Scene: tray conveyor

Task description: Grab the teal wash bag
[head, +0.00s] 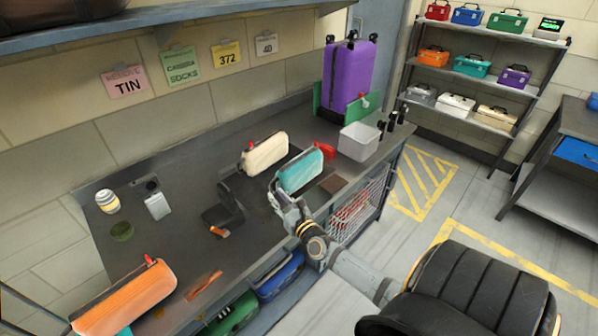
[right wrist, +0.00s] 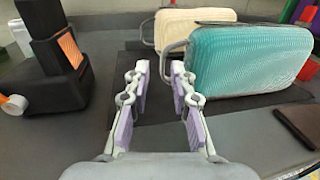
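The teal wash bag (head: 300,172) stands upright on the dark counter, with a grey loop handle at its left end and a red tab at its right. It fills the upper right of the right wrist view (right wrist: 250,60). My right gripper (head: 277,196) is at the bag's left, near end. In the wrist view my right gripper (right wrist: 158,72) is open, with nothing between its fingers. The right-hand fingertip is close to the loop handle; I cannot tell whether they touch. My left gripper is not in view.
A cream bag (head: 265,153) stands just behind the teal one. A black stand (head: 224,205) is to the left, and a white bin (head: 359,142) to the right. An orange bag (head: 125,298) lies at the near left.

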